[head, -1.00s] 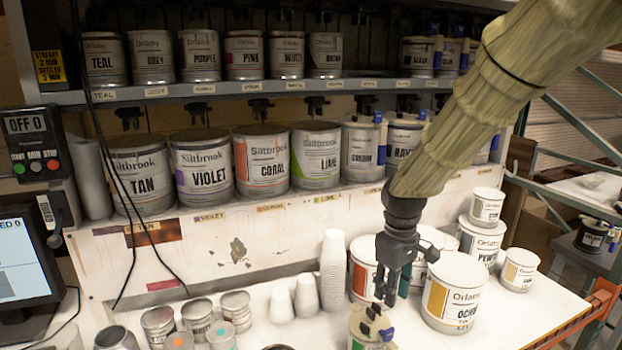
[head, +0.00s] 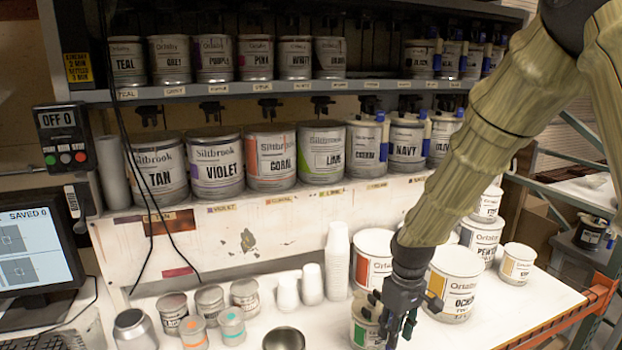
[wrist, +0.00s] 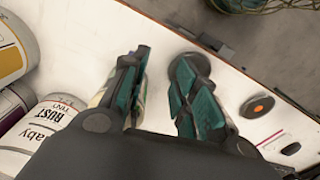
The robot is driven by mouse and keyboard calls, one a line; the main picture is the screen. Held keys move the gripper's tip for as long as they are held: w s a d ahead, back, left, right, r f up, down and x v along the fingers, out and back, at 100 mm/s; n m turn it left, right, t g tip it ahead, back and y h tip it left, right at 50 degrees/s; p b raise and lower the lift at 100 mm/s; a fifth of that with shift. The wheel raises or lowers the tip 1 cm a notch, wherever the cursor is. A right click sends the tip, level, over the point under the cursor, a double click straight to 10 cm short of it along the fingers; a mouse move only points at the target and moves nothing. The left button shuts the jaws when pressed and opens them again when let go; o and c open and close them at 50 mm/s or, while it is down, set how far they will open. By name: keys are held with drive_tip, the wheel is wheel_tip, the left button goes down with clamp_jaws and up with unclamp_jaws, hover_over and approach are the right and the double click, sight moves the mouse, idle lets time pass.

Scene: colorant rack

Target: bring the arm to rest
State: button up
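My gripper (head: 392,322) hangs down at the end of my arm over the white bench, in front of the ochre can (head: 456,280). In the wrist view (wrist: 166,62) its two teal-padded fingers stand apart, with bare white bench showing between the tips, so it is open. A small can with a green label (head: 362,332) is just left of the gripper in the head view and partly hidden by it. I cannot tell whether they touch. In the wrist view, a can marked RUST (wrist: 55,115) lies left of the fingers.
Shelves of paint cans (head: 270,160) stand behind. An orange rail (head: 590,305) edges the right side. Some bench front right is clear.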

drive_tip(key=s+f+m, duration=0.2)
drive_tip(key=s+f, duration=0.6)
drive_tip(key=f, duration=0.5)
drive_tip(key=s+f+m, duration=0.2)
drive_tip(key=s+f, duration=0.6)
drive_tip(key=f, duration=0.5)
drive_tip(key=s+d+f+m, duration=0.15)
drive_tip(key=s+f, duration=0.25)
drive_tip(key=s, duration=0.5)
drive_tip(key=s+d+f+m, duration=0.15)
drive_tip(key=s+f, duration=0.25)
drive_tip(key=s, duration=0.5)
wheel_tip(320, 180, down, 9)
drive_tip(key=b, duration=0.9)
drive_tip(key=shift+d+f, duration=0.15)
drive_tip(key=shift+d, duration=0.1)
